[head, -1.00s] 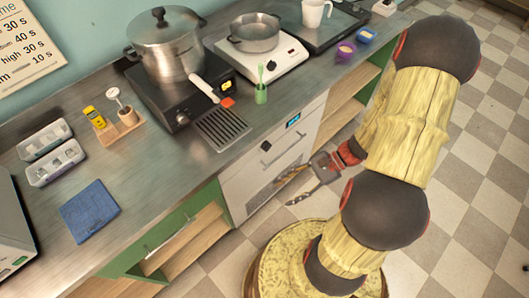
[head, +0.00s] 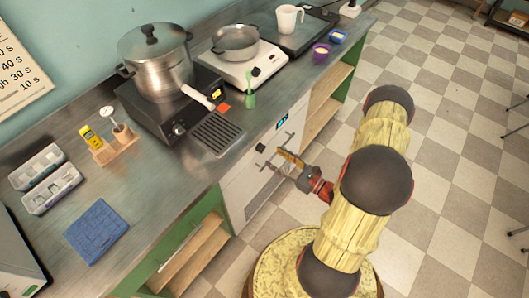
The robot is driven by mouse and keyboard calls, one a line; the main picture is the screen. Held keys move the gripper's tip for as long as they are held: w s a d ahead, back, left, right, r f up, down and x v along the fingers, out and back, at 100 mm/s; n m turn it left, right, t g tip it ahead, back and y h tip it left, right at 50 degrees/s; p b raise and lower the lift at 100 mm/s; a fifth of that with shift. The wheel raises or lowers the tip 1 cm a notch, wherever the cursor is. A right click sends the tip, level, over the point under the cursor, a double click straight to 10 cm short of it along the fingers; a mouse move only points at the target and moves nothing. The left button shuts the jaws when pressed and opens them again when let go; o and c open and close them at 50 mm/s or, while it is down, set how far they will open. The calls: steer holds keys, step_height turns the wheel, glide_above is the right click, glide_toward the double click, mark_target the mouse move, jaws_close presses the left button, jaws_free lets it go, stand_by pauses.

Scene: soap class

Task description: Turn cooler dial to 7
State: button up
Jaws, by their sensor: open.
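The cooler (head: 238,193) is the white-fronted unit under the counter in the head view. Its dial (head: 260,148) is a small black knob high on the front, left of a lit blue display (head: 282,121). The dial's setting is too small to read. My gripper (head: 273,160) is open in front of the cooler, with its fingers pointing left toward the front. The fingertips are just below and right of the dial. The dial is not between them, and I cannot tell the exact gap to the front. The gripper covers part of the cooler front.
Open wooden shelves (head: 325,105) flank the cooler.

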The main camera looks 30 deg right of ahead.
mark_target(261, 148)
steer(key=shift+b+x, duration=0.75)
steer(key=shift+x, duration=2.3)
steer(key=shift+c, duration=0.4)
steer(key=c, duration=1.1)
steer(key=m+p, duration=0.7)
steer(key=m, duration=0.4)
steer(key=shift+m+p, duration=0.35)
steer(key=shift+m, duration=0.05)
